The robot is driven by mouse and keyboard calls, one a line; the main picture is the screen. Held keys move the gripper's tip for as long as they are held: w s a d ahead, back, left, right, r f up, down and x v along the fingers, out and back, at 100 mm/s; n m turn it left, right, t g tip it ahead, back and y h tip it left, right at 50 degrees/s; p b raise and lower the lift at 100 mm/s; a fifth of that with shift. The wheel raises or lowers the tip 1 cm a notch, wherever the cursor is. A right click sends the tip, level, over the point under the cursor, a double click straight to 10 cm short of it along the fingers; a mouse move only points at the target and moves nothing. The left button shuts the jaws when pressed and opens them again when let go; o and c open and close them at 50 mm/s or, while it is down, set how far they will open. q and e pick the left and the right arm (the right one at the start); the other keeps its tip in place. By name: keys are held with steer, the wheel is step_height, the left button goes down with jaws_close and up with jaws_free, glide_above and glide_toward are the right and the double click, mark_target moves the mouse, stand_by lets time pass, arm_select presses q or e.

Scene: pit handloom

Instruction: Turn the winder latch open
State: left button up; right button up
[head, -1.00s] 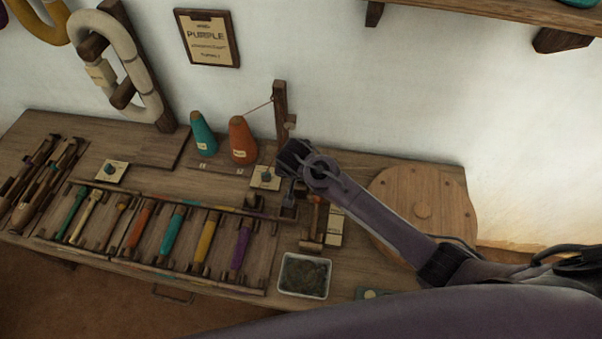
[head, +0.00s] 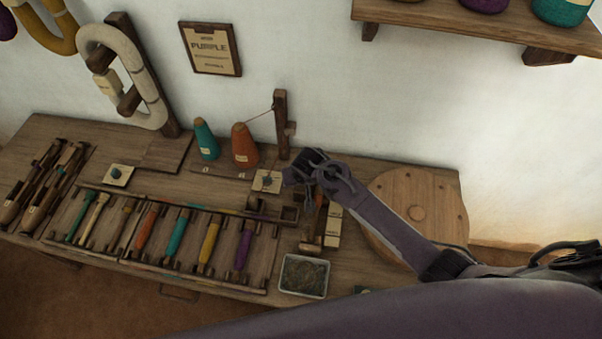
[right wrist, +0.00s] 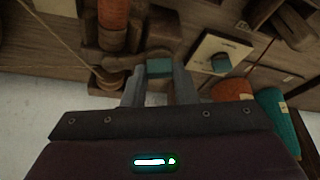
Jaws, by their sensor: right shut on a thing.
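My right gripper (right wrist: 159,88) reaches down onto the winder (right wrist: 148,42) from above. Its two fingers are shut on a small teal block, the winder latch (right wrist: 160,67), in the right wrist view. An orange bobbin (right wrist: 113,14) sits on the winder beside it. In the head view the winder (head: 312,240) stands at the right part of the bench, and my wrist and arm hide its top and the latch. I cannot tell the latch's angle there. My left gripper is not in view.
A teal knob on a cream plate (head: 267,181) and an orange yarn cone (head: 244,148) stand close left of my gripper. A wooden post (head: 281,125) rises behind. A round wooden lid (head: 415,212) lies right, a grey tray (head: 304,276) in front.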

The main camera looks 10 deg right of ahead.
steer(key=n+p, duration=0.1)
steer(key=n, duration=0.1)
steer(key=n+y+p, duration=0.1)
steer(key=shift+d+r+n+p, duration=0.1)
steer(key=shift+r+n+p, duration=0.1)
steer(key=shift+n+p, duration=0.15)
steer(key=n+y+p, duration=0.1)
steer(key=n, duration=0.2)
steer(key=shift+w+d+g, duration=0.1)
steer(key=shift+g, duration=0.2)
steer(key=shift+w+f+n+y, duration=0.1)
steer(key=shift+n+y, duration=0.4)
steer(key=shift+n, duration=0.35)
steer(key=shift+f+n+g, duration=0.1)
steer(key=shift+n+g, duration=0.4)
steer(key=shift+n, duration=0.3)
steer(key=shift+d+n+g+y+b, duration=0.1)
steer(key=shift+n+g+y+b, duration=0.5)
steer(key=shift+n, duration=1.1)
steer(key=o, duration=1)
